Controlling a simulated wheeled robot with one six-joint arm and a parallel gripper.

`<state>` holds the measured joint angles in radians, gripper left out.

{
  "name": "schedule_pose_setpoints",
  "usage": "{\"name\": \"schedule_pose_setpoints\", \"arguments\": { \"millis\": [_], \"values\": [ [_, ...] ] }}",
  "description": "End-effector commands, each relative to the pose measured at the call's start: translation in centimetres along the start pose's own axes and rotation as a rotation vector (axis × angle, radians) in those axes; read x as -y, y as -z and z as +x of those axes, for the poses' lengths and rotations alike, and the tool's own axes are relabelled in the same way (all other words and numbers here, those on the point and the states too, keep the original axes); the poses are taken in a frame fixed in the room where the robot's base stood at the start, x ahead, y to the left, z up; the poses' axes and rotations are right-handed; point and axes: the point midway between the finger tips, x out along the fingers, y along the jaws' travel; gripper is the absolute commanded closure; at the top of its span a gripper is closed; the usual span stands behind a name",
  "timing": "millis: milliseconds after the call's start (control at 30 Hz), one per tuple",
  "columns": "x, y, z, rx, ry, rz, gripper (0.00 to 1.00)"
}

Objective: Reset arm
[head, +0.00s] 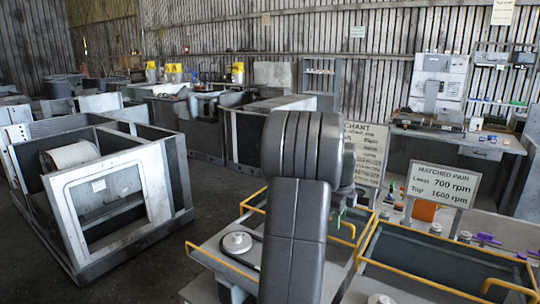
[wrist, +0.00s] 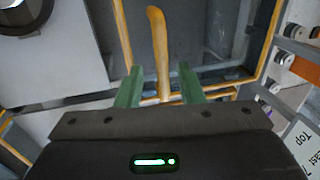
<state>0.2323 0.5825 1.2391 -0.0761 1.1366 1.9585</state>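My arm stands in the middle of the head view and hides most of my gripper; only a bit of green finger shows beside it. In the wrist view my gripper (wrist: 157,76) has its two green fingers well apart, with gaps on both sides of a yellow bar (wrist: 158,35) that shows between them. I cannot tell how far the bar is from the fingers in depth. Nothing is clamped.
Yellow-railed trays (head: 425,288) lie close to the arm at front right. A "MATCHED PAIR" sign (head: 440,185) and a chart board (head: 367,152) stand behind them. A grey open housing frame (head: 105,205) is on the left. Dark floor between is clear.

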Motion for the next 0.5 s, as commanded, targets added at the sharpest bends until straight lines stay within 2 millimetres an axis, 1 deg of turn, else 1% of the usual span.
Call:
{"name": "schedule_pose_setpoints", "arguments": {
  "millis": [367, 500],
  "values": [
    [-0.26, -0.01, -0.06, 0.000, 0.000, 0.000, 0.66],
    [-0.34, -0.17, -0.46, 0.005, 0.008, -0.011, 0.66]
  ]
}}
